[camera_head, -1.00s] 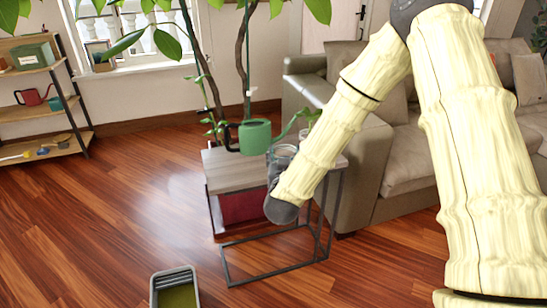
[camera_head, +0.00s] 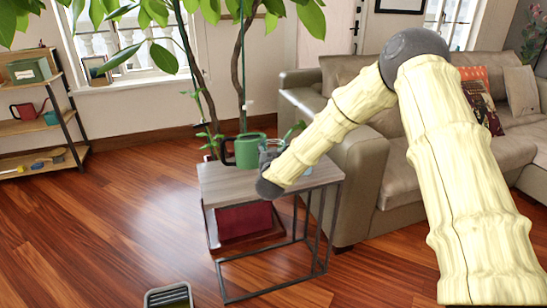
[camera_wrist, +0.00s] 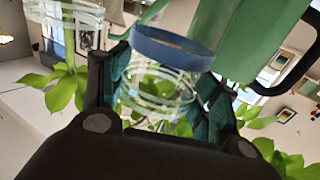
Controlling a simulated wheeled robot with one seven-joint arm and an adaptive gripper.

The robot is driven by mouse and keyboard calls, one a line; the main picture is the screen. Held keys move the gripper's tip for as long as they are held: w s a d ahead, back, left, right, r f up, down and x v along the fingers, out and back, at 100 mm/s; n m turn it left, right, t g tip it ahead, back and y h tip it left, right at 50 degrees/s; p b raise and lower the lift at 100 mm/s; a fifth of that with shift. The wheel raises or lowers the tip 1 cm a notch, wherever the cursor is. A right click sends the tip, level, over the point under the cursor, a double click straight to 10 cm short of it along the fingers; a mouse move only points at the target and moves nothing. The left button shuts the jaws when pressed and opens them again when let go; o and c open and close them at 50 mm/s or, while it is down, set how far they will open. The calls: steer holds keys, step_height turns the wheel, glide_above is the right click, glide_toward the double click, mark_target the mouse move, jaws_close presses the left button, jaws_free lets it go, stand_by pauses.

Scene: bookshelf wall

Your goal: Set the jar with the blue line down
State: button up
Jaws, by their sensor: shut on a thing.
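The jar with the blue line is clear glass with a blue band (camera_wrist: 172,48), and it shows between my fingers in the wrist view. My gripper (camera_wrist: 165,88) is shut on it, one dark finger on each side. In the head view my gripper (camera_head: 268,158) is at the top of the side table (camera_head: 225,182), beside the green watering can (camera_head: 249,152). My wrist hides most of the jar there, so I cannot tell whether its base touches the tabletop. The watering can (camera_wrist: 250,40) is close beside the jar in the wrist view.
Another clear glass jar (camera_wrist: 65,28) shows at upper left in the wrist view. A plant with thin trunks (camera_head: 238,70) stands behind the table. A beige sofa (camera_head: 365,165) is right of it. A bin (camera_head: 168,296) is on the floor in front. The tabletop's front left looks bare.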

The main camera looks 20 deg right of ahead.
steer(key=shift+f, duration=1.65)
steer(key=shift+f, duration=0.15)
steer(key=o, duration=1)
steer(key=shift+o, duration=0.2)
steer(key=shift+s+a, duration=0.1)
steer(key=shift+s, duration=0.1)
steer(key=v, duration=1.1)
steer(key=shift+s, duration=0.35)
